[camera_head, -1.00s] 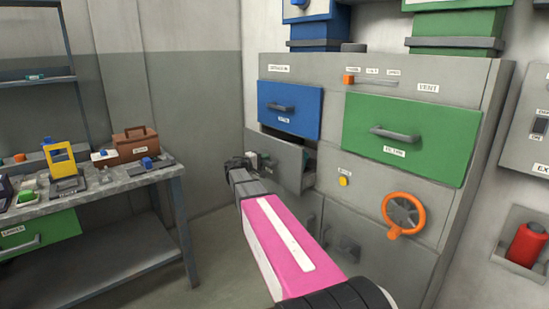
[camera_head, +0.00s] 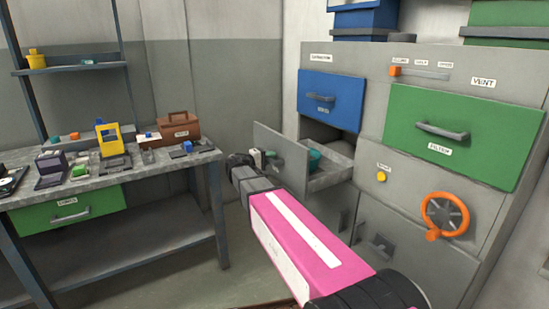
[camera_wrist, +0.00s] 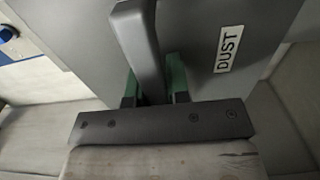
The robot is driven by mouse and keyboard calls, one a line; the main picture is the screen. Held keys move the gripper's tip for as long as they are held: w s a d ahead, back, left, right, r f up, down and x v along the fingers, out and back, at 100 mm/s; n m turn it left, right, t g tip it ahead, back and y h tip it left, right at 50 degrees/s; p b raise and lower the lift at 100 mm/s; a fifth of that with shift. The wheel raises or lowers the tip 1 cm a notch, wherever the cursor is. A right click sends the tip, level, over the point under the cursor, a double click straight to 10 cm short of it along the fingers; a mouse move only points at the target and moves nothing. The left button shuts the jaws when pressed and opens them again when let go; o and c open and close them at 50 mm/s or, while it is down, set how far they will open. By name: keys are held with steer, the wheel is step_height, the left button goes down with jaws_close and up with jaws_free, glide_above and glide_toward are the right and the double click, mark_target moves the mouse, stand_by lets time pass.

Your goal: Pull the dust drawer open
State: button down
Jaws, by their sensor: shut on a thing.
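The grey dust drawer (camera_head: 283,157) sits under the blue drawer (camera_head: 330,99) in the grey cabinet and stands pulled out. A teal round thing (camera_head: 314,158) shows inside it. In the wrist view the drawer front carries a "DUST" label (camera_wrist: 228,49), and its grey bar handle (camera_wrist: 140,45) runs down between my green-padded fingers. My gripper (camera_wrist: 155,88) is shut on the handle. In the head view my gripper (camera_head: 262,158) is at the drawer front, with the handle mostly hidden behind it.
A green filter drawer (camera_head: 450,137) and an orange valve wheel (camera_head: 446,214) are on the cabinet to the right. A workbench (camera_head: 150,167) with several small items stands at the left. Bare floor (camera_head: 240,250) lies between bench and cabinet.

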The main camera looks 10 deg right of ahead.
steer(key=c, duration=1.1)
jaws_free()
steer(key=v, duration=1)
steer(key=shift+s+a, duration=0.15)
steer(key=shift+a, duration=0.25)
steer(key=s+d+f+m+g+y, duration=0.1)
steer(key=s+d+f+g+y, duration=0.15)
steer(key=s+d+f, duration=0.35)
steer(key=s+d+f+g+y, duration=0.1)
steer(key=s+f+y, duration=0.3)
steer(key=f, duration=0.4)
steer(key=s+d+f+m+g+y, duration=0.1)
steer(key=s+d+f+g+y, duration=0.1)
steer(key=s+d+f+y, duration=0.3)
steer(key=s+a+f+y, duration=0.1)
steer(key=s+f, duration=0.1)
steer(key=s+a+f+m+y, duration=0.1)
steer(key=s+f+y, duration=0.1)
steer(key=s+a+f+m+y, duration=0.1)
steer(key=s+f+y, duration=0.1)
steer(key=s, duration=0.1)
steer(key=shift+s+f+g+y, duration=0.1)
steer(key=shift+f+g+y, duration=0.15)
steer(key=shift+f+g, duration=0.1)
